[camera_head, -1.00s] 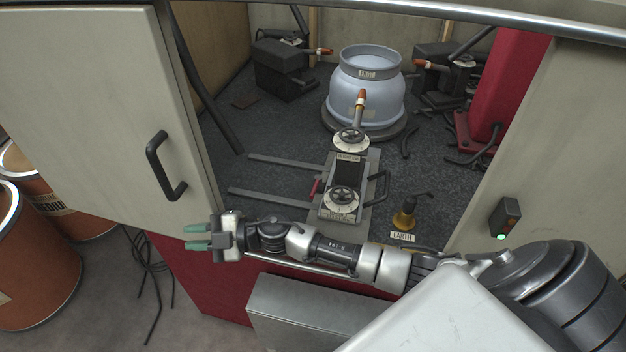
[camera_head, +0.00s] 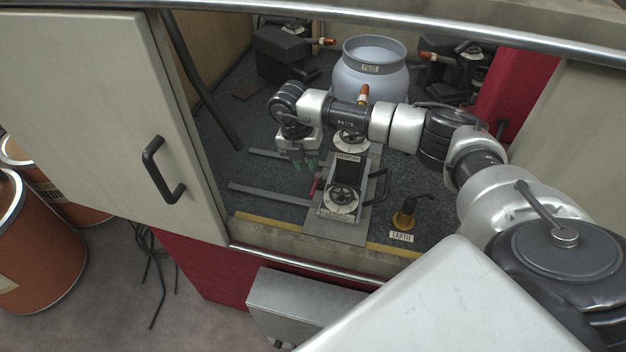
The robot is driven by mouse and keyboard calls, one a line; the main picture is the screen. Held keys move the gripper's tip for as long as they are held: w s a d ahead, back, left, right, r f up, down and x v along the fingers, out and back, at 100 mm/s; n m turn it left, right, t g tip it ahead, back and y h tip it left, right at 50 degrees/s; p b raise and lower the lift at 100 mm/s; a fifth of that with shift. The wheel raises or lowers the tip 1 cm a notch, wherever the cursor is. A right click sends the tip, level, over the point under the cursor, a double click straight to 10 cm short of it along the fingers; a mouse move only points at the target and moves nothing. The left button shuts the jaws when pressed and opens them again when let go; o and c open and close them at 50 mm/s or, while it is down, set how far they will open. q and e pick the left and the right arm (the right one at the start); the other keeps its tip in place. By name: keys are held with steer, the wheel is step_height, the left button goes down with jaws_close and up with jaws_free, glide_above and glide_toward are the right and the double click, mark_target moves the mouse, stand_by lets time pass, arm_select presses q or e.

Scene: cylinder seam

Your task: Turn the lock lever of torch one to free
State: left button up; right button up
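The front torch unit (camera_head: 347,176) stands on a grey base plate on the cabinet floor, with an upper dial (camera_head: 350,141), a lower handwheel (camera_head: 342,197) and an orange-tipped torch pointing up at the pot. A small red lever (camera_head: 316,186) sticks out on its left side; I take it for the lock lever. The plate's lettering is too small to read. My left gripper is out of view.
My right arm crosses in front of the blue-grey pot (camera_head: 371,72). Two dark rails (camera_head: 268,193) lie left of the unit. A black handle (camera_head: 377,187) and the brass earth post (camera_head: 404,218) stand right. A pale door (camera_head: 90,120) and front rail (camera_head: 300,264) bound the opening.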

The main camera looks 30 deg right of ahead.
mark_target(313, 188)
steer(key=f, duration=0.2)
steer(key=s+f+p, duration=0.1)
steer(key=f, duration=0.4)
steer(key=shift+s+d+f+p, duration=0.15)
steer(key=shift+d+f+p, duration=0.05)
steer(key=shift+d+p, duration=0.15)
steer(key=shift+f, duration=0.1)
steer(key=shift+a, duration=0.1)
jaws_close()
